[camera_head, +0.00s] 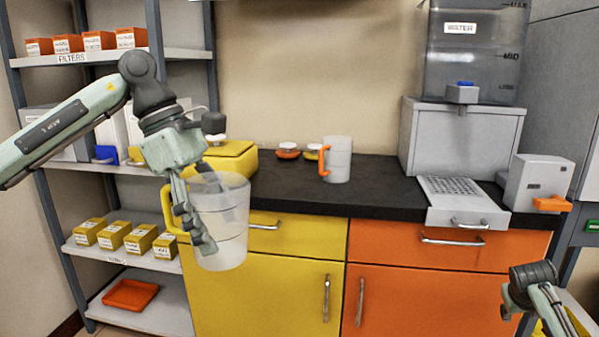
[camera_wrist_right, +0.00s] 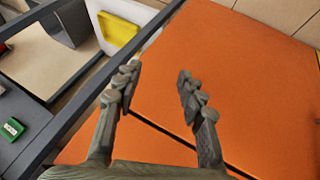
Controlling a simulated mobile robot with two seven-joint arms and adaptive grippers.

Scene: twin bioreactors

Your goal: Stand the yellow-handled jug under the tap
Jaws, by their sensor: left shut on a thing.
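The yellow-handled jug (camera_head: 234,238) is clear and hangs in the air in front of the counter's left end. My left gripper (camera_head: 198,222) is shut on it, its fingers overlapping the jug's left side; I cannot tell exactly where they grip. The yellow handle (camera_head: 167,208) shows at the left. The tap (camera_head: 464,92) has a blue top and juts from the water tank (camera_head: 470,50) at the right, above a slotted drip tray (camera_head: 455,188). The jug is well left of and below the tap. My right gripper (camera_wrist_right: 157,85) is open and empty, before orange cabinet fronts.
An orange-handled jug (camera_head: 339,160) stands on the dark counter (camera_head: 385,190) between jug and tank. A yellow box (camera_head: 230,160) is behind the held jug. A grey box with an orange lever (camera_head: 551,204) stands right of the tray. The tray's top is clear.

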